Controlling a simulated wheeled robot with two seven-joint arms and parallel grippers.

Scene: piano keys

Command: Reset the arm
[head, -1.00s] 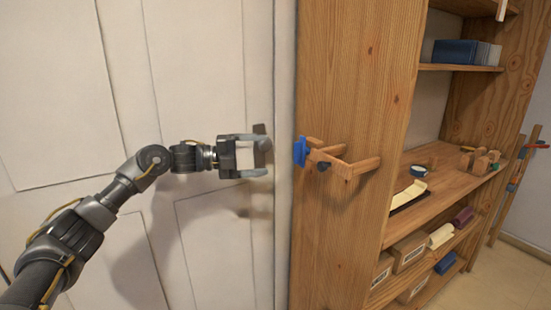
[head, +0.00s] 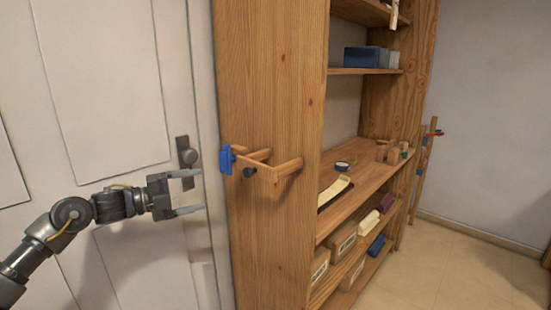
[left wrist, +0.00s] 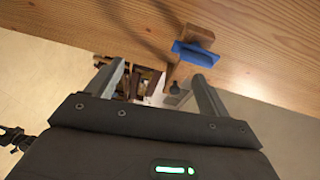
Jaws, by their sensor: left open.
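My left gripper (head: 190,192) is open and empty in the head view. Its fingers point right, in front of the white door (head: 105,80), just below the door's dark handle plate and knob (head: 186,153). In the left wrist view my left gripper (left wrist: 163,78) shows its two fingers spread wide with nothing between them. My left arm comes in from the lower left. My right gripper is not in view.
A wooden shelf unit (head: 270,60) stands right of the door. A wooden bracket (head: 270,168) with a blue clip (head: 226,159) sticks out from its side, near my fingertips. Boxes (head: 342,240) fill its lower shelves. Floor (head: 440,270) at right is clear.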

